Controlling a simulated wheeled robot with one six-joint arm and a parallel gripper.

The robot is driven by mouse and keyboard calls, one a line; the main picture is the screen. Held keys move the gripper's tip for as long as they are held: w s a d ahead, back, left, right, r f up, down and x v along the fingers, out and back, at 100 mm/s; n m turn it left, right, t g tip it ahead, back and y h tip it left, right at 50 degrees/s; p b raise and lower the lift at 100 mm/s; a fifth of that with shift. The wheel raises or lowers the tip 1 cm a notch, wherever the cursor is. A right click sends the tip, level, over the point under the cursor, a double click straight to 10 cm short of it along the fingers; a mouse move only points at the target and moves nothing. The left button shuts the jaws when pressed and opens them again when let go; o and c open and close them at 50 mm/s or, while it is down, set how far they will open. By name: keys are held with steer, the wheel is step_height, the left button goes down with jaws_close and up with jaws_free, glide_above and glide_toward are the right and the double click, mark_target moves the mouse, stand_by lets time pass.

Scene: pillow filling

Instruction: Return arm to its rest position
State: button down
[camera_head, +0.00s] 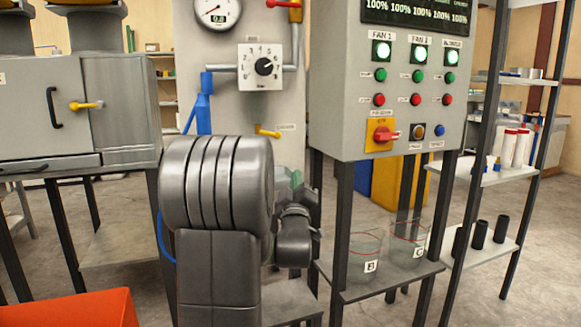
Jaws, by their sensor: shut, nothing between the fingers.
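My arm stands folded in the middle of the camera_head view, with a large ribbed grey joint on top of an upright link. A smaller, darker wrist part of my arm shows just right of it. My gripper's fingers cannot be made out; they are hidden or out of the picture. Nothing is seen held by the arm. A small grey-green faceted thing (289,184) shows behind the joint, partly hidden; I cannot tell what it is.
A control panel (344,85) on dark legs stands right of my arm, with containers B (366,250) and C (408,240) on the shelf below. A grey cabinet (125,100) stands left. An orange surface (70,308) is at lower left. A rack (496,178) stands far right.

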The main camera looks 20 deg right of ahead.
steer(key=shift+s+f, duration=0.5)
steer(key=shift+s, duration=0.2)
